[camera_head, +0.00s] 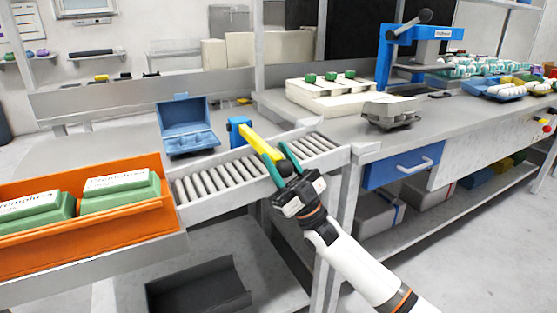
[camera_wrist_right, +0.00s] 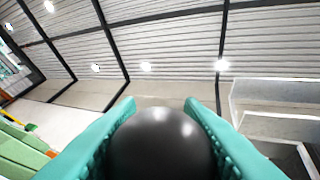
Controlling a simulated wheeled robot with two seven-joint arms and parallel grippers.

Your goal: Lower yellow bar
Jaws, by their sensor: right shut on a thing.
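The yellow bar (camera_head: 259,143) runs from a blue bracket (camera_head: 239,131) on the far rail of the roller conveyor, sloping across the rollers. Its near end meets the fingers of my right gripper (camera_head: 282,166). In the right wrist view my right gripper (camera_wrist_right: 158,120) has its two teal fingers on either side of a smooth black round knob (camera_wrist_right: 160,145). It is shut on this knob. How the knob joins the bar is hidden. My left gripper is not in view.
The roller conveyor (camera_head: 222,178) lies under the bar. An orange crate (camera_head: 95,233) with green-and-white egg cartons stands at the left. An open blue carton (camera_head: 188,128) sits behind the rollers. A grey carton (camera_head: 391,112) is on the right bench, near a blue press (camera_head: 384,58).

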